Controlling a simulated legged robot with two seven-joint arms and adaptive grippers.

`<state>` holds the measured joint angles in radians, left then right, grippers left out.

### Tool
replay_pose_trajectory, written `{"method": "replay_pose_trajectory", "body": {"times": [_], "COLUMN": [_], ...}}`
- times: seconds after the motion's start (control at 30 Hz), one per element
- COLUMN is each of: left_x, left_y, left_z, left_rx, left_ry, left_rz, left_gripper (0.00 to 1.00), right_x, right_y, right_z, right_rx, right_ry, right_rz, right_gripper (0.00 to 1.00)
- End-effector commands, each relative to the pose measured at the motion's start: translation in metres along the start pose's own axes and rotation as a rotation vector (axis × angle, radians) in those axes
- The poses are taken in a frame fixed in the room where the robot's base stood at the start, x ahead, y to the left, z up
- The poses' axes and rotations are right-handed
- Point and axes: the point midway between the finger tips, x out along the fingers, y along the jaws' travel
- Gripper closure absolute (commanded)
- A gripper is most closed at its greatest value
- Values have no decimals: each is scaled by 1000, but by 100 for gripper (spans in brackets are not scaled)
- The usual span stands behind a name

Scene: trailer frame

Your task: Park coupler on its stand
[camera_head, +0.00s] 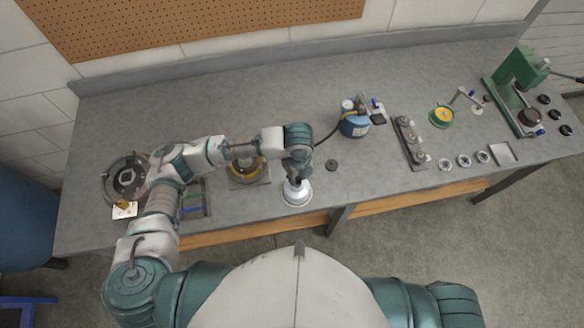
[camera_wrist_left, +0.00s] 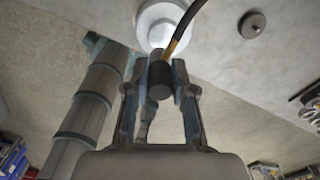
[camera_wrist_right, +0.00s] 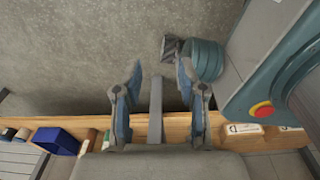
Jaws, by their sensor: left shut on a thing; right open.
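My left gripper (camera_head: 296,179) is shut on the coupler, a dark cylinder (camera_wrist_left: 160,80) at the end of a black hose with a yellow section (camera_wrist_left: 172,48). Its fingers (camera_wrist_left: 158,98) sit on both sides of it. A white round fixture (camera_head: 297,193) stands on the bench right by this gripper; it also shows in the left wrist view (camera_wrist_left: 160,18), just beyond the coupler. I cannot tell whether they touch. No part is clearly recognisable as the coupler's stand. My right gripper (camera_wrist_right: 160,95) is open and empty, seen only in its wrist view.
A blue canister (camera_head: 354,124) stands to the right, with the hose running from it. A dark disc (camera_head: 331,165) lies on the grey bench. A brass-coloured fixture (camera_head: 246,171) is left of the gripper. A green press (camera_head: 518,90) is far right. The bench middle-back is clear.

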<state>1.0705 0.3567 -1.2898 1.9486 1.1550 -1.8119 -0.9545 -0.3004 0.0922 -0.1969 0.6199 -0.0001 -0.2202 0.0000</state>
Motion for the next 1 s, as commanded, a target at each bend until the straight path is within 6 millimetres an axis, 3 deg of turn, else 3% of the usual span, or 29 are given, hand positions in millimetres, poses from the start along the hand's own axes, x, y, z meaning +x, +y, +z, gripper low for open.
{"method": "replay_pose_trajectory", "body": {"times": [0.4,0.7,1.0], "left_x": [-19,-31,-30], "left_y": [-3,-2,-1], "left_z": [-4,-3,-2], "left_rx": [0,0,0], "left_ry": [-3,-3,-2], "left_rz": [2,2,1], "left_gripper": [100,100,100], "right_x": [-25,-41,-41], "right_y": [-20,-9,-3], "right_z": [-8,-8,-7], "right_rx": [4,0,0], "right_ry": [8,6,5], "right_rz": [-24,-12,-4], "right_gripper": [59,59,59]}}
